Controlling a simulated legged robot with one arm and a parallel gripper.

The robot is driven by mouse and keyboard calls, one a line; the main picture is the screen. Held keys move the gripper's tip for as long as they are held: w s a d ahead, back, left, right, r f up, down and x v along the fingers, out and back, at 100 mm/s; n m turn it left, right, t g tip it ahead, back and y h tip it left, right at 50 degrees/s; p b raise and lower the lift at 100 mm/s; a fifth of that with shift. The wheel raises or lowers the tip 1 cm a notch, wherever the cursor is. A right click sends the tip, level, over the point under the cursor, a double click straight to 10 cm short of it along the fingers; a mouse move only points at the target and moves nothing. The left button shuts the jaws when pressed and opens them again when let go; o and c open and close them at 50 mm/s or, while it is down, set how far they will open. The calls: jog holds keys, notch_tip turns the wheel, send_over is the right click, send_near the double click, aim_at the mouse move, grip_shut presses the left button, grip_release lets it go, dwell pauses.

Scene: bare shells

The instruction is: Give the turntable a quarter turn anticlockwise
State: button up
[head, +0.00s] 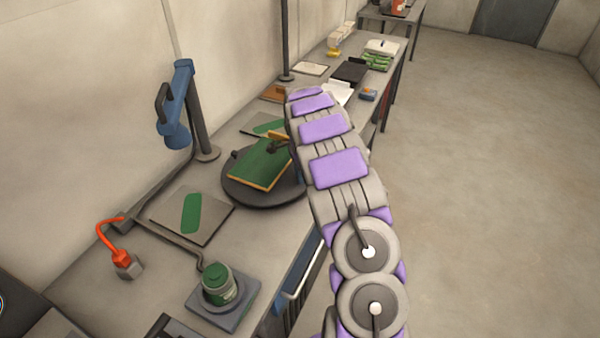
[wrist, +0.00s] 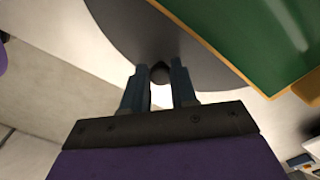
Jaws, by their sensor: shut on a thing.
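The turntable (head: 240,193) is a dark round disc on the workbench in the head view. A green board (head: 262,160) with yellow-orange edges lies on it. In the wrist view the turntable (wrist: 125,35) is a grey disc, and a corner of the green board (wrist: 255,40) is at the upper right. My gripper (wrist: 160,75) is shut on a small dark knob (wrist: 160,72) at the disc's rim. In the head view my arm hides the turntable's right side and most of my gripper.
A grey plate with a green strip (head: 192,213) and a green jar (head: 218,284) are nearer on the bench (head: 165,262). Several items line the far bench. The floor (head: 480,190) at right is clear.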

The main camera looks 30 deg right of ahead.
jog(key=shift+d, duration=0.1)
jog(key=shift+c, duration=0.6)
jog(key=shift+d, duration=0.3)
grip_shut()
jog(key=shift+f, duration=0.1)
